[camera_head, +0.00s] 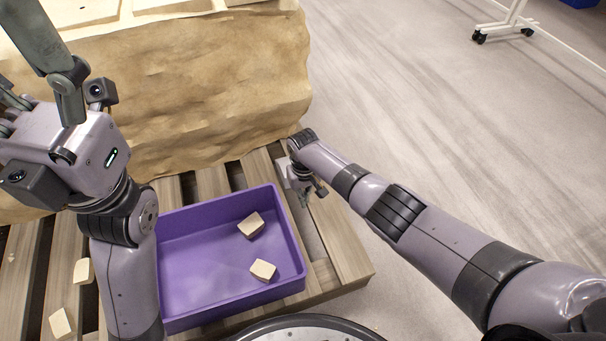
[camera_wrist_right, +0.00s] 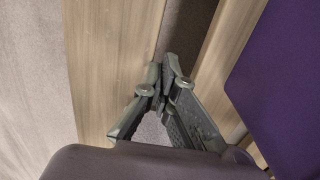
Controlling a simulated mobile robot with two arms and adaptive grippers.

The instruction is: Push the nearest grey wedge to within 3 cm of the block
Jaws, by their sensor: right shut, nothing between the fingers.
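The big tan, rough-sided block (camera_head: 200,95) stands on the wooden pallet (camera_head: 345,245) at the back left in the head view. I cannot make out a grey wedge in either view. My right gripper (camera_head: 306,194) points down over the pallet slats, between the tray and the pallet's right edge, near the block's front right corner. In the wrist view its fingertips (camera_wrist_right: 168,78) meet with nothing between them. My left gripper is at the upper left, high and close to the camera; its fingertips are cut off by the frame.
A purple tray (camera_head: 172,323) holds two small beige pieces, one (camera_head: 251,225) behind the other (camera_head: 263,270). Two more pieces, one (camera_head: 84,271) and another (camera_head: 61,323), lie on the pallet at left. Gaps run between slats. Open floor (camera_head: 440,120) lies right.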

